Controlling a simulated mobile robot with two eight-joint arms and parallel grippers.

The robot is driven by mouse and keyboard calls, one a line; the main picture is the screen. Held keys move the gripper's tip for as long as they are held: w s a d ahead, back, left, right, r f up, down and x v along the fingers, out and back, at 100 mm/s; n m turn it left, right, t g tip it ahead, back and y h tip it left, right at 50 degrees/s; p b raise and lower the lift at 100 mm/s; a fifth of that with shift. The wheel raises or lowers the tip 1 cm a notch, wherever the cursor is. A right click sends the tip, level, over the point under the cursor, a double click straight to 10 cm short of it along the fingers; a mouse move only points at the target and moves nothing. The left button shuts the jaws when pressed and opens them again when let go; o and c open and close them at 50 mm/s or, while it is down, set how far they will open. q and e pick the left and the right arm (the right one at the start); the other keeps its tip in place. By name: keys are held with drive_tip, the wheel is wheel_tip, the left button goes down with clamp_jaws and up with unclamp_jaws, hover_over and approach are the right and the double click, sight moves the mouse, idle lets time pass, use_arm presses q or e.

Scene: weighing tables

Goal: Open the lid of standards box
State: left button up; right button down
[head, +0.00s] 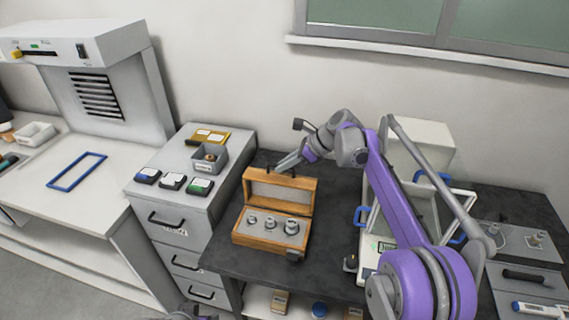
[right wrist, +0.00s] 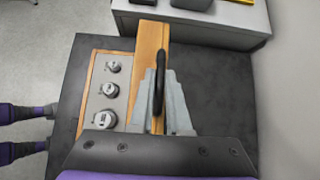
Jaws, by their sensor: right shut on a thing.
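The standards box (head: 262,240) is a wooden case on the dark table, with several metal weights in its grey insert. Its lid (head: 281,192) stands open, roughly upright along the back edge. In the right wrist view the lid (right wrist: 150,50) is seen edge-on, with a dark handle (right wrist: 159,80) on it. My right gripper (head: 287,165) is at the lid's top edge. In the right wrist view its fingers (right wrist: 161,95) are closed around the dark handle.
A grey drawer cabinet (head: 165,210) stands left of the box, with small cases and a grey bin (head: 209,158) on top. A glass-sided balance (head: 377,225) with blue handles stands to the right. Dark table (head: 325,240) is clear between box and balance.

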idle(0.4)
drive_tip(key=c, duration=0.9)
unclamp_jaws()
drive_tip(key=v, duration=1)
drive_tip(key=shift+s+d+r, duration=0.15)
drive_tip(key=shift+d+r, duration=0.05)
drive_tip(key=shift+r, duration=0.1)
